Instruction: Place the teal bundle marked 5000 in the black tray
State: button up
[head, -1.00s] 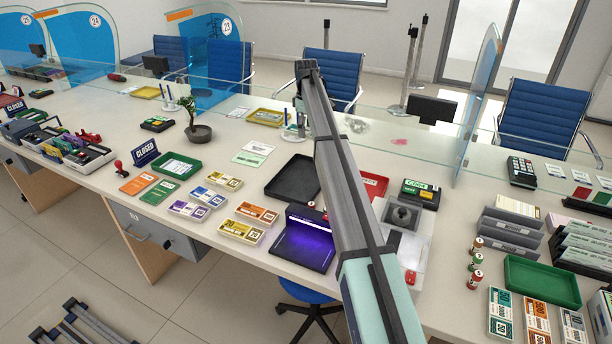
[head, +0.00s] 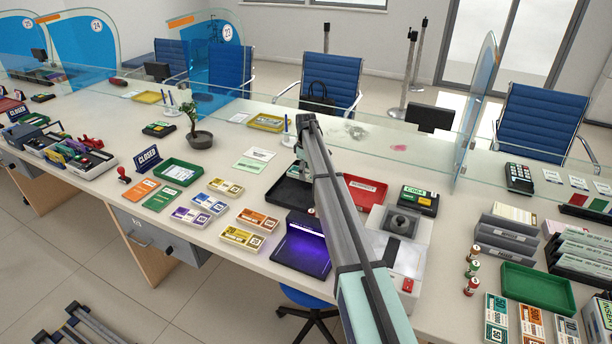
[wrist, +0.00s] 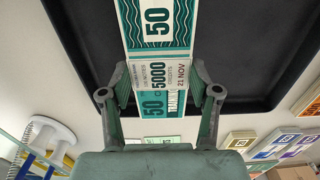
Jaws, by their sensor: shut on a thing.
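The black tray (head: 274,194) lies on the counter in the middle of the head view, partly hidden behind my arm. Its dark floor and rim fill the upper part of the wrist view (wrist: 80,50). The teal and white bundle marked 5000 (wrist: 158,75) is between the fingers of my gripper (wrist: 162,95), which is shut on it. The bundle overlaps the tray's floor in the wrist view, and its far end runs out of the picture. I cannot tell whether it touches the floor. In the head view my arm hides the bundle.
A purple-lit device (head: 302,245) stands in front of the tray. A red tray (head: 364,190) is to its right. Orange, yellow and purple bundles (head: 258,219) lie to the left. A glass screen runs behind the tray.

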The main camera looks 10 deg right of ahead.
jog(key=shift+f, duration=1.2)
jog(key=o, duration=1.2)
jog(key=shift+f, duration=0.1)
notch_tip(320, 180, up, 12)
jog(key=b, duration=0.2)
jog(key=shift+b, duration=0.35)
